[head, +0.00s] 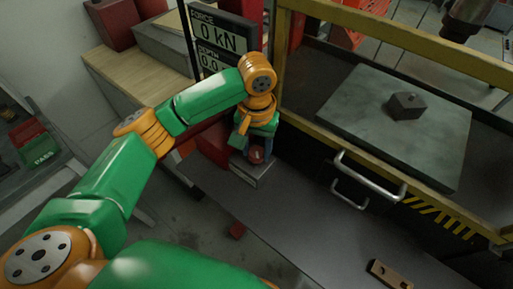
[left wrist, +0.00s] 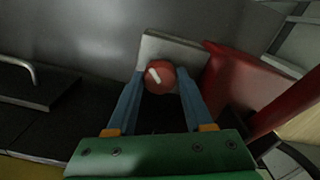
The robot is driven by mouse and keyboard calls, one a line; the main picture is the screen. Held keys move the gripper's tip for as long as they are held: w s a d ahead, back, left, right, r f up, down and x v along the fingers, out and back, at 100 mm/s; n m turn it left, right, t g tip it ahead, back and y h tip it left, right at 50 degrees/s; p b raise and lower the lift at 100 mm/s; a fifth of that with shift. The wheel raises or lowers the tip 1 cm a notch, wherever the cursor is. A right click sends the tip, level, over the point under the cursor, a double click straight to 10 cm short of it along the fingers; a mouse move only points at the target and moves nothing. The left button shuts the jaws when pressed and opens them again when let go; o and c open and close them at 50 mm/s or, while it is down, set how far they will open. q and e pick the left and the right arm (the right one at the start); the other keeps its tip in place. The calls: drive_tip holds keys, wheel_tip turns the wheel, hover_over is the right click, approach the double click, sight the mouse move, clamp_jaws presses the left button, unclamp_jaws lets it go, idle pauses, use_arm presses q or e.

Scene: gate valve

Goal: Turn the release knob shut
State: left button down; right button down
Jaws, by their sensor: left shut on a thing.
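The release knob (left wrist: 160,77) is a round red knob with a white pointer mark, set on a pale grey block (left wrist: 172,44). In the head view the knob (head: 257,155) shows below my left gripper, on top of the block (head: 249,173). My left gripper (left wrist: 161,84) is shut on the knob, with one blue finger on each side of it. In the left wrist view the white mark slants from upper left to lower right. In the head view my left gripper (head: 259,148) points down at the knob. My right gripper is not in view.
A yellow frame (head: 400,38) and a metal plate with a dark block (head: 406,106) lie to the right. Two metal handles (head: 370,178) stick out near the knob. A red part (left wrist: 240,85) stands beside the block. A display (head: 217,32) reads 0 kN.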

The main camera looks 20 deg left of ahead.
sight(258, 151)
use_arm(q)
drive_tip(key=m, duration=0.4)
drive_tip(key=shift+m, duration=0.3)
drive_tip(key=m, duration=0.4)
drive_tip(key=shift+w+r+m, duration=0.1)
drive_tip(key=shift+m, duration=0.3)
drive_tip(key=c, duration=0.6)
unclamp_jaws()
drive_tip(key=o, duration=0.3)
drive_tip(key=shift+d, duration=0.1)
wheel_tip(258, 151, up, 7)
